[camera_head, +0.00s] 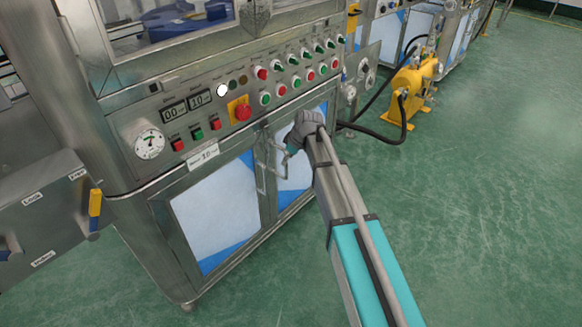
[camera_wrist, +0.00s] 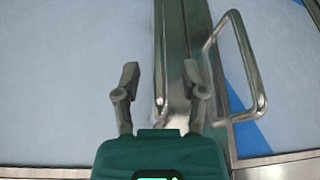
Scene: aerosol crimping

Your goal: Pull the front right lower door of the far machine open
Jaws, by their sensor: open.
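The machine's front has two lower doors, both looking shut. The right lower door (camera_head: 297,172) has a white and blue panel, and my gripper (camera_head: 303,130) and arm hide part of it. Its metal loop handle (camera_wrist: 260,92) stands to the right of my gripper (camera_wrist: 160,75) in the wrist view. My gripper is open, with its two fingers apart. Between them shows a vertical bar (camera_wrist: 160,55), apparently the left door's handle seen nearly edge-on. The right finger overlaps the metal strip between the doors. I cannot tell whether a finger touches anything.
The left lower door (camera_head: 215,210) is beside it. A control panel (camera_head: 240,108) with several buttons, an emergency stop and a gauge (camera_head: 149,143) is above. A yellow pump (camera_head: 408,88) with black hoses stands on the floor to the right. The green floor (camera_head: 480,200) at right is clear.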

